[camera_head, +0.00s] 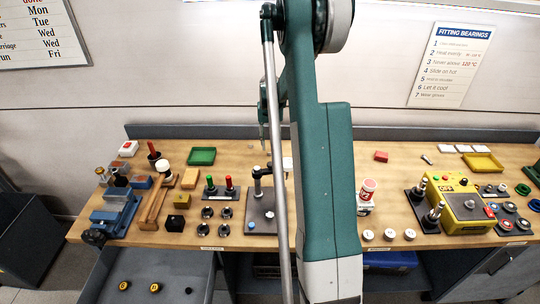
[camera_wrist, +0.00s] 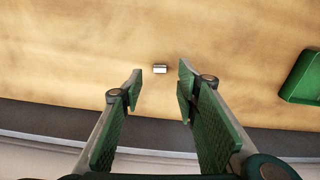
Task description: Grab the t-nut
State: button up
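A small grey metal block, which looks like the t-nut (camera_wrist: 160,69), lies on the bare wood in the wrist view. It sits between and just past the fingertips of my gripper (camera_wrist: 161,82). My gripper is open, with green pads on both fingers and nothing between them; I cannot tell its exact height above the table. In the head view my arm covers much of the middle, and part of my gripper (camera_head: 263,138) shows at its left edge. A tiny pale piece (camera_head: 250,146) just left of it may be the same block.
A green tray (camera_wrist: 302,76) lies to the right in the wrist view; it also shows in the head view (camera_head: 201,156). The bench's back ledge (camera_head: 190,131) runs close behind. A stand with a post (camera_head: 261,212) and red and green handled tools (camera_head: 220,190) are nearer the front.

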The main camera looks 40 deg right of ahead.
aim_at(270, 153)
jog(key=shift+f, duration=0.3)
jog(key=shift+f, duration=0.15)
jog(key=shift+f, duration=2.5)
jog(key=c, duration=0.8)
